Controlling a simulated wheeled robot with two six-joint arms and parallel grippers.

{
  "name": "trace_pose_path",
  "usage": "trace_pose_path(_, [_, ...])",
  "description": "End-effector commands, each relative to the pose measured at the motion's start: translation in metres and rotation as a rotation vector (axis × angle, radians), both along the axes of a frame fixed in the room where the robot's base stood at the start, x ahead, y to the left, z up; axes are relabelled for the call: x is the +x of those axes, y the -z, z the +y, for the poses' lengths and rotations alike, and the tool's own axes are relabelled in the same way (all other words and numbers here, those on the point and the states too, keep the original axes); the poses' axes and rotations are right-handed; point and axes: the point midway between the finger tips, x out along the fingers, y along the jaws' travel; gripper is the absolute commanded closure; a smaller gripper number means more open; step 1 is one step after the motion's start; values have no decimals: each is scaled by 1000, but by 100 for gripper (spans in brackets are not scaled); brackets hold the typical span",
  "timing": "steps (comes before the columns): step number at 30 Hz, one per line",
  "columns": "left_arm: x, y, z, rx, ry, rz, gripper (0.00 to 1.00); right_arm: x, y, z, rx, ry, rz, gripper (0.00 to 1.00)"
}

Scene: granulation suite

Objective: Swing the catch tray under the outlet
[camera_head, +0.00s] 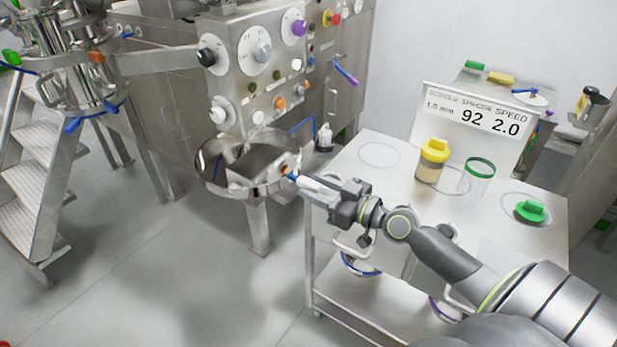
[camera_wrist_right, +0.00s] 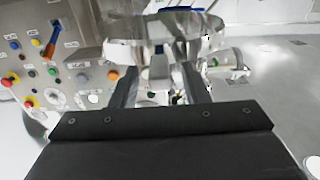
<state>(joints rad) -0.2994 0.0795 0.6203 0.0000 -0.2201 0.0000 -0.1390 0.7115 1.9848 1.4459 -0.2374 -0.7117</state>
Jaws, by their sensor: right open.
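The catch tray (camera_head: 212,183) looks like the wide round steel pan below the machine's control panel. A boxy steel piece (camera_head: 258,160), perhaps the outlet, sits over or in the pan; I cannot tell which. An orange knob (camera_head: 285,169) is at its right side. My right gripper (camera_head: 296,179) is open, with its fingertips close to the knob and the pan's right rim; contact cannot be told. In the right wrist view, shiny steel (camera_wrist_right: 140,27) lies beyond the spread fingers (camera_wrist_right: 160,90). My left gripper is out of view.
The control panel (camera_head: 268,80) with dials stands above the pan. Steps (camera_head: 45,165) stand at left. The floor in front is clear.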

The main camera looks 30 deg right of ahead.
Motion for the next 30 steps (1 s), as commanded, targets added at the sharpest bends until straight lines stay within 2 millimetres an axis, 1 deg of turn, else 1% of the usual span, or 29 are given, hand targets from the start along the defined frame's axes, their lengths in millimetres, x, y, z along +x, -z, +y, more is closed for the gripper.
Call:
trace_pose_path(1, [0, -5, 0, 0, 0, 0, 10, 7, -3, 2, 4, 3, -3, 58])
trace_pose_path(6, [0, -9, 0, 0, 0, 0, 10, 20, -1, 8, 3, 2, -1, 58])
trace_pose_path(11, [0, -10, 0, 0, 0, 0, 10, 24, 0, 10, 0, 1, 0, 58])
trace_pose_path(18, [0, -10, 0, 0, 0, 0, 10, 24, 0, 10, -1, 1, 1, 58])
trace_pose_path(27, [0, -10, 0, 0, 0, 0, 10, 24, 0, 10, 0, 1, 0, 97])
trace_pose_path(28, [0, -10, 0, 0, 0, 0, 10, 24, 0, 10, 0, 1, 0, 100])
trace_pose_path(30, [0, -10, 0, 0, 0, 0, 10, 24, 0, 10, 0, 1, 0, 100])
